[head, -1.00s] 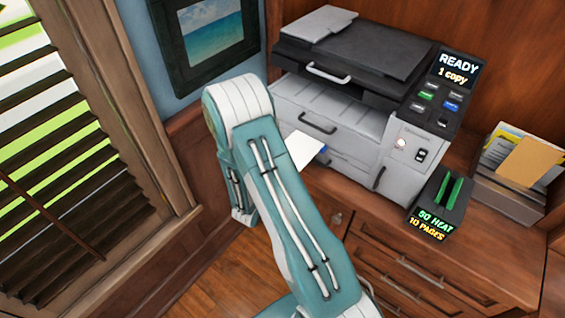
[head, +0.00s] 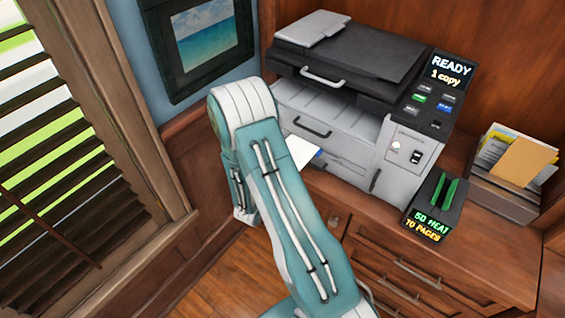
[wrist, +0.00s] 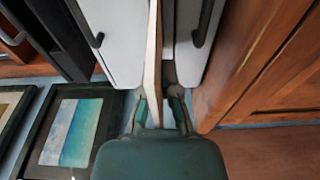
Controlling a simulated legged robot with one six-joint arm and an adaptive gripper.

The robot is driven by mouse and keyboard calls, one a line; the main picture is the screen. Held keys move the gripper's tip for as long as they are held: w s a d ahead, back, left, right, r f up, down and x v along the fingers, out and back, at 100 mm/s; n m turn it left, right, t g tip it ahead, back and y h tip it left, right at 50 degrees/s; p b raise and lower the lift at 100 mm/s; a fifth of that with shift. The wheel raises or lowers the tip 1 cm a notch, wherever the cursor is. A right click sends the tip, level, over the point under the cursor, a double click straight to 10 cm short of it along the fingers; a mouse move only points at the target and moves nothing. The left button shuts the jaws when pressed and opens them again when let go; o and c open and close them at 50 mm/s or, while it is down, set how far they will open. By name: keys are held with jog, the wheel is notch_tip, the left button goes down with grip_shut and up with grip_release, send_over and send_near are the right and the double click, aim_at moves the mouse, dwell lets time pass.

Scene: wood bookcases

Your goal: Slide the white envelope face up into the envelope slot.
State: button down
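The white envelope (head: 303,150) shows in the head view as a pale flat sheet with a blue patch at its right end, in front of the printer's lower left front. My arm partly covers it. In the wrist view the envelope (wrist: 153,55) is nearly edge-on, a thin pale strip running away from between the fingers of my gripper (wrist: 160,100), which appears shut on it. My gripper is hidden behind my arm in the head view. The envelope's far end is close to the grey printer (head: 340,118). I cannot make out the envelope slot, nor whether the envelope touches the printer.
The printer stands on a wooden cabinet (head: 400,262) with drawers. A black box with green uprights (head: 436,205) and a tray of papers and envelopes (head: 508,195) stand to its right. A framed sea picture (head: 208,38) hangs at left. Open floor lies left of the cabinet.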

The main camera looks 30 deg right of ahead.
jog(key=shift+w+d, duration=0.2)
jog(key=shift+d, duration=0.3)
jog(key=c, duration=0.7)
grip_release()
jog(key=v, duration=1.2)
jog(key=shift+f, duration=0.2)
jog(key=shift+r, duration=0.1)
